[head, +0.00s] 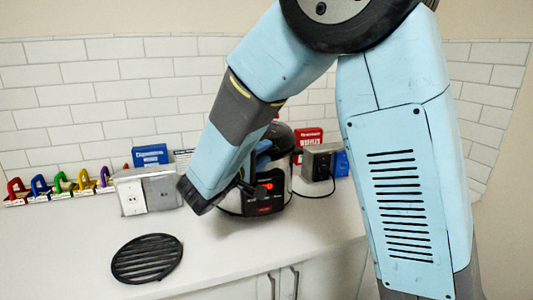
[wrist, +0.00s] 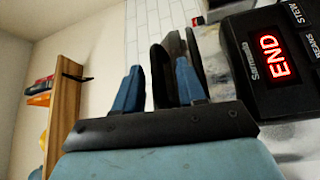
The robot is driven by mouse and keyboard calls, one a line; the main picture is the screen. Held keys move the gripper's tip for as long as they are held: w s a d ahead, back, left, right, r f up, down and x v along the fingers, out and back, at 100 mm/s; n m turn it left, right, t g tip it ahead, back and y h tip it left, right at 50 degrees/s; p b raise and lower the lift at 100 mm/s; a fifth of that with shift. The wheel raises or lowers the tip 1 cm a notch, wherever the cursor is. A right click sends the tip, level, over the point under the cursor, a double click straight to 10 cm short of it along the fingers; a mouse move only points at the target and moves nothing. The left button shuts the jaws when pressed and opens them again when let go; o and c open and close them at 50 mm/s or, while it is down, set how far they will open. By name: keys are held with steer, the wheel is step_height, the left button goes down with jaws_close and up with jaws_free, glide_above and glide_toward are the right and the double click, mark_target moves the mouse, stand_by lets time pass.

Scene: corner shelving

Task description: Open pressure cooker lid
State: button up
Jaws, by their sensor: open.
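The pressure cooker (head: 265,206) stands on the counter behind my arm, with a black front panel, silver body and dark lid (head: 282,134). My arm hides much of it. In the wrist view its panel (wrist: 262,85) reads "END" in red at the right. My gripper (wrist: 157,70) shows there with two blue fingers apart. A black curved part, possibly the lid handle (wrist: 160,70), shows between and beyond the fingers. I cannot tell whether they touch it. In the head view the gripper is mostly hidden by my forearm, close to the cooker.
A black round trivet (head: 147,258) lies on the counter at front left. Outlet boxes (head: 161,192) stand left of the cooker, with another box (head: 317,163) to its right. Coloured padlock-like items (head: 60,183) line the wall. A wooden shelf (wrist: 66,105) shows in the wrist view.

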steer(key=shift+w+d, duration=0.35)
steer(key=shift+w, duration=0.1)
steer(key=shift+c, duration=0.4)
jaws_close()
steer(key=shift+s, duration=0.1)
